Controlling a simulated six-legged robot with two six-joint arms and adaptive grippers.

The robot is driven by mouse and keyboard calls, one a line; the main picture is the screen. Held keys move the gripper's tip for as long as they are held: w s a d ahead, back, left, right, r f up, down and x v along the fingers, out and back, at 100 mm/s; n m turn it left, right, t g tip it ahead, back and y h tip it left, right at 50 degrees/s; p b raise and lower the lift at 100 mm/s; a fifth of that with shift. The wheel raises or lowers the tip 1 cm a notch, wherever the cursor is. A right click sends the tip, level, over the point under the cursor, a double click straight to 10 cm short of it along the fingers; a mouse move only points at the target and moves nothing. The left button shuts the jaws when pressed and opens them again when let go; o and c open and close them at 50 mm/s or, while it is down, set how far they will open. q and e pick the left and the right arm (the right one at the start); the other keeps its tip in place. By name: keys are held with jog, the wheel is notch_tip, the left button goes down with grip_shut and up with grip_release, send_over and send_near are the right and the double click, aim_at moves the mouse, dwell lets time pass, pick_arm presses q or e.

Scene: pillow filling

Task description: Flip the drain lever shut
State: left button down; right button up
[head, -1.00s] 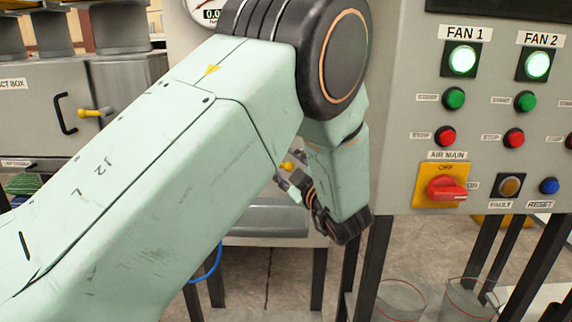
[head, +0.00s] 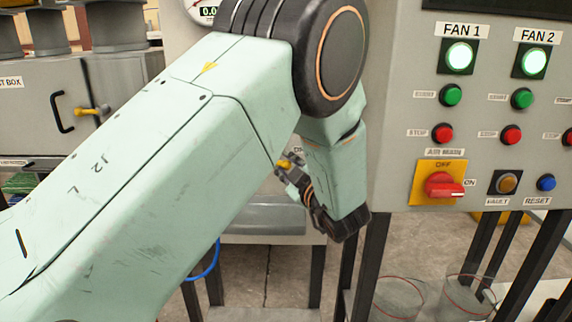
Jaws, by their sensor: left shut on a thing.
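The drain lever (head: 284,164) shows only as a small yellow piece on the grey unit behind my left arm. Part of a label shows just above it, mostly hidden by the arm. My left gripper (head: 290,172) is at the lever, its fingers pointing up and left. It is shut on the lever's yellow part, though the contact is small and partly hidden by my forearm. My right gripper is out of view.
A grey control panel (head: 400,110) with lit fan lamps, buttons and a red rotary switch (head: 440,186) stands close to the right. At left is a grey box with a black handle (head: 63,114) and a yellow-tipped latch (head: 87,111). Clear bins (head: 400,300) sit low at right.

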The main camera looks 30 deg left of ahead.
pick_arm(q)
jog(key=shift+w+d+r+n+p, duration=0.1)
jog(key=shift+r+n+p, duration=0.5)
jog(key=shift+r, duration=0.1)
jog(key=shift+r+n+g+h+p, duration=0.2)
jog(key=shift+n+g+h+p, duration=0.1)
jog(key=shift+n+h, duration=0.15)
jog(key=c, duration=1.4)
grip_release()
jog(key=shift+o, duration=1.4)
jog(key=shift+f, duration=0.1)
jog(key=shift+f, duration=0.15)
